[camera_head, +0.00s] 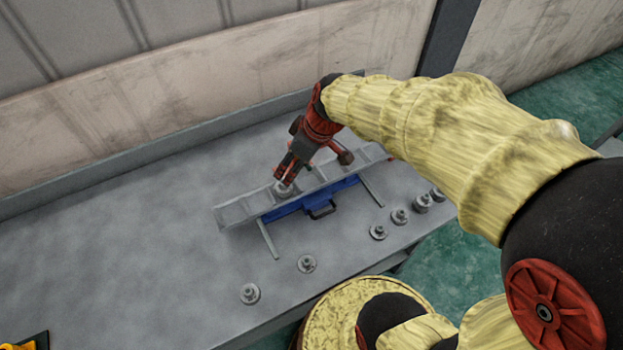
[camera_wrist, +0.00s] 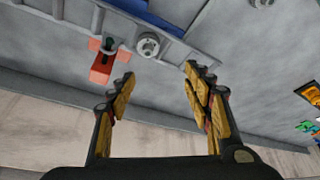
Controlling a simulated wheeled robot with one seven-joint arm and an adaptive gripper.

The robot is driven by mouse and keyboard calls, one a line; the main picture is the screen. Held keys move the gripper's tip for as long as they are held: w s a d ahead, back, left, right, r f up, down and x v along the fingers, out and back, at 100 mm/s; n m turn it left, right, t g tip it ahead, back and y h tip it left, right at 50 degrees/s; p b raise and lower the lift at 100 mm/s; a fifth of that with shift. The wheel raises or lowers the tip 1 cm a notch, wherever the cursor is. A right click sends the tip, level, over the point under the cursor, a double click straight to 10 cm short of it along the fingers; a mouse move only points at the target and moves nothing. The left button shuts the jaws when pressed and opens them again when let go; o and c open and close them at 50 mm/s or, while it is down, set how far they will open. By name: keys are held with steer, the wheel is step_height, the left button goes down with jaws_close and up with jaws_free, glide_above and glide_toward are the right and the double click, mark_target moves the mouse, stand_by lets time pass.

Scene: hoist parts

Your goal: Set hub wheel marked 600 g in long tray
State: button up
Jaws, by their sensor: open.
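The long grey tray (camera_head: 236,213) lies across the table, divided into compartments. One metal hub wheel (camera_head: 283,188) sits in a tray compartment just below my gripper (camera_head: 287,174). In the wrist view this wheel (camera_wrist: 148,45) lies beyond the fingertips, apart from them. My gripper (camera_wrist: 160,76) is open, with nothing between its fingers. Other hub wheels stand on the table in front of the tray, including one at the near left (camera_head: 250,293), one beside it (camera_head: 306,263) and one farther right (camera_head: 378,232). I cannot read any weight marking.
A blue object with a dark handle (camera_head: 318,211) lies against the tray's front side. A wall stands behind the table.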

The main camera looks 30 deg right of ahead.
steer(key=s+r+m+t+h, duration=0.1)
steer(key=s+r+m, duration=0.2)
steer(key=s+r, duration=0.2)
steer(key=s+a+r+m+h, duration=0.1)
steer(key=s+r+m, duration=0.2)
steer(key=s, duration=0.7)
step_height(320, 180, up, 2)
steer(key=shift+r+t, duration=0.2)
steer(key=shift+t, duration=0.2)
